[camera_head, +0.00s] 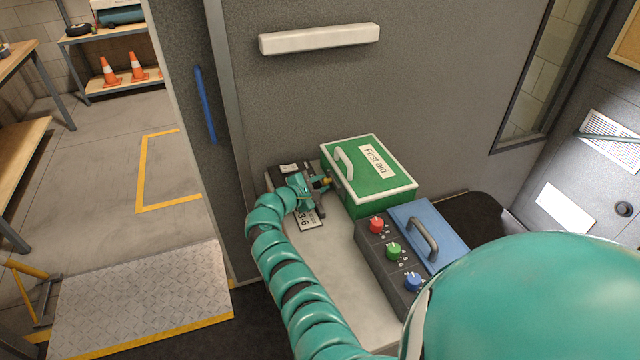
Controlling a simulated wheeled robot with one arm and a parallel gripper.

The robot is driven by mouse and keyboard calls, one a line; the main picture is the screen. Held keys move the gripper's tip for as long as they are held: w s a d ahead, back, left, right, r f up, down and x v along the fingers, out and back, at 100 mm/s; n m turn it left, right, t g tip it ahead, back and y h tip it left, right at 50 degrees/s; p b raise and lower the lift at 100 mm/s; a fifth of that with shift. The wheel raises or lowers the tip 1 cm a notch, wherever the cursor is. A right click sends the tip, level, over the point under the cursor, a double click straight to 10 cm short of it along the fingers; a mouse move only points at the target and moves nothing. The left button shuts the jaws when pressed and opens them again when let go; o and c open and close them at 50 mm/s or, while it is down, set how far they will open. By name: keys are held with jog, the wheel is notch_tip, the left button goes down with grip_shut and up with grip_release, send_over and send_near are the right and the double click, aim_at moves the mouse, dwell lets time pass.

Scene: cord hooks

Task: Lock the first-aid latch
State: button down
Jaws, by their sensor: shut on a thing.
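The first-aid box (385,190) is green with white edging and stands on the light counter. Its lid looks closed and carries a white handle (344,160) and a "First aid" label (375,161). My gripper (321,185) is at the left side of the box, shut on a small part with a yellow end, which seems to be the latch (327,181). The fingers hide most of this part, so I cannot tell its position.
Right of my arm is a dark panel with red (376,225), green (393,251) and blue (412,281) knobs, beside a blue lid with a handle (424,238). A dark labelled item (309,219) lies under my gripper. The wall is close behind.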

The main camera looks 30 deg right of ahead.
jog(key=shift+s+a+r+p, duration=0.1)
jog(key=shift+s+a+p, duration=0.05)
jog(key=shift+s+p, duration=0.5)
jog(key=shift+s+a+r+p, duration=0.1)
jog(key=shift+s+p, duration=0.4)
jog(key=shift+p, duration=0.1)
jog(key=shift+s, duration=0.2)
jog(key=shift+s+f, duration=0.1)
jog(key=shift+f, duration=0.25)
jog(key=c, duration=1.5)
grip_release()
jog(key=o, duration=0.3)
jog(key=shift+s+a+r, duration=0.1)
jog(key=shift+s+r, duration=0.05)
jog(key=b+v, duration=0.3)
jog(key=v, duration=1.4)
jog(key=shift+a, duration=0.25)
